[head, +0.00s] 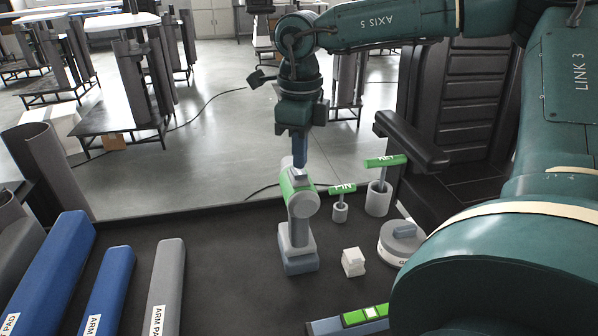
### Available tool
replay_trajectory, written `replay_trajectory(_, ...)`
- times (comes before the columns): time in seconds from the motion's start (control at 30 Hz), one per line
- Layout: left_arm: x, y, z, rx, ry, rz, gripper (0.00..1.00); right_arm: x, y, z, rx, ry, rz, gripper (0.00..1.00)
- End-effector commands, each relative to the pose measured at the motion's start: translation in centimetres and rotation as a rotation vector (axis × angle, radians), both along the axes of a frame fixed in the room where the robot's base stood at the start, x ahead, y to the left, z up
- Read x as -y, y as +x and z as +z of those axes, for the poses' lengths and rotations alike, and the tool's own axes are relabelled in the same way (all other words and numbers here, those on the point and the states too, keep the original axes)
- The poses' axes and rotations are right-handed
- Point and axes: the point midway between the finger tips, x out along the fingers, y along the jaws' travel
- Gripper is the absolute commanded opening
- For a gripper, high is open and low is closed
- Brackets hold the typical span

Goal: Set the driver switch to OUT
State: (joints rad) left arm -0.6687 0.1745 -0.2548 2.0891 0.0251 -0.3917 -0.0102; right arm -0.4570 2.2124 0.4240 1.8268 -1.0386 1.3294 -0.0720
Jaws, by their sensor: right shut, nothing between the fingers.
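The driver (299,215) stands upright on its grey-blue base on the dark bench. It has a grey body with a green band around its head. A small pale block, perhaps its switch, shows on top of the head, just under my fingertips; I cannot read its setting. My right gripper (300,164) points straight down from above with its blue fingers shut and empty. The fingertips are at the top of the driver, and I cannot tell whether they touch it. My left gripper is not in view.
Right of the driver are the PIN holder (340,212), the KEY holder (378,200), a white block (353,262) and a round grey device (398,246). Blue arm pads (100,285) and a grey one (167,290) lie at left. A black chair (455,110) stands behind.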

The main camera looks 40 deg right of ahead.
Motion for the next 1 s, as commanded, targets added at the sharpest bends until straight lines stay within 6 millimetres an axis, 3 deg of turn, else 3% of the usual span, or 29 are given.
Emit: replay_trajectory(1.0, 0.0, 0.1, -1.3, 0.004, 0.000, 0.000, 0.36, 0.0, 0.0, -1.6, 0.000, 0.000, 0.000, 0.00)
